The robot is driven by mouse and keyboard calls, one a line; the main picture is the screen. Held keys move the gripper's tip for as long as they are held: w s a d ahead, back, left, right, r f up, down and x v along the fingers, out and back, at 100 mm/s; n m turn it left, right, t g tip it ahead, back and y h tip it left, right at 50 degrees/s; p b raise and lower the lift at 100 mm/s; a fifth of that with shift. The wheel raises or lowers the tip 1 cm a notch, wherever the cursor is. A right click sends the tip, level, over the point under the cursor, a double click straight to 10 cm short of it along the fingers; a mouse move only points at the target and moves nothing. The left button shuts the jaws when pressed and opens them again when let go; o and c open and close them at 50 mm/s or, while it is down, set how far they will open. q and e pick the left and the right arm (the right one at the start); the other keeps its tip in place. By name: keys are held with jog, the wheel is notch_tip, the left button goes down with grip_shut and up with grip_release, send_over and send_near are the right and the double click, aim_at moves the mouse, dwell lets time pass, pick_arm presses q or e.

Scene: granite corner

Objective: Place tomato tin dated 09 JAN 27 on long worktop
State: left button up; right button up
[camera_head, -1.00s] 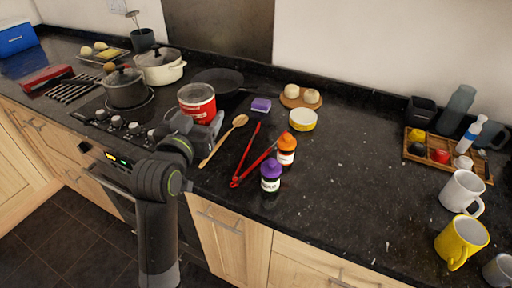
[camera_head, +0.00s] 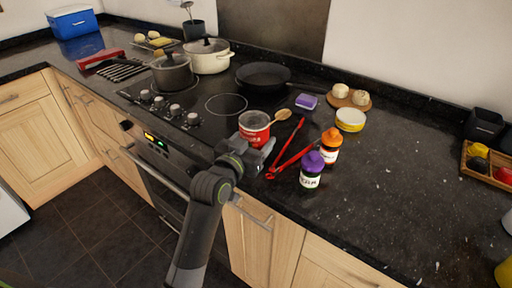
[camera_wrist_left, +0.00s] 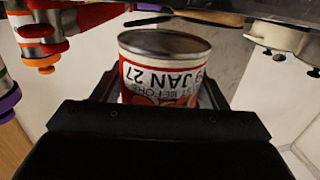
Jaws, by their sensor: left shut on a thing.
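My left gripper (camera_head: 258,152) is shut on the red tomato tin (camera_head: 254,128), which has a silvery top. In the left wrist view the tin (camera_wrist_left: 165,68) stands between the fingers, and its label reads upside down "9 JAN 27" under best-before wording; the first digit is cut off at the edge. The tin is upright over the front part of the long dark worktop (camera_head: 390,190), right of the hob. I cannot tell whether its base touches the worktop. It partly hides the wooden spoon (camera_head: 283,114). My right gripper is not in view.
Red tongs (camera_head: 290,158), a purple-capped jar (camera_head: 311,170) and an orange-capped jar (camera_head: 329,147) stand close right of the tin. Behind are a purple sponge (camera_head: 306,102) and a frying pan (camera_head: 263,77). The hob with pots (camera_head: 172,72) is left. The worktop's right middle is clear.

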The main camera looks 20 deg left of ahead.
pick_arm(q)
jog(key=shift+f, duration=1.15)
jog(key=o, duration=0.9)
jog(key=shift+f, duration=0.25)
jog(key=o, duration=0.4)
jog(key=shift+r, duration=0.1)
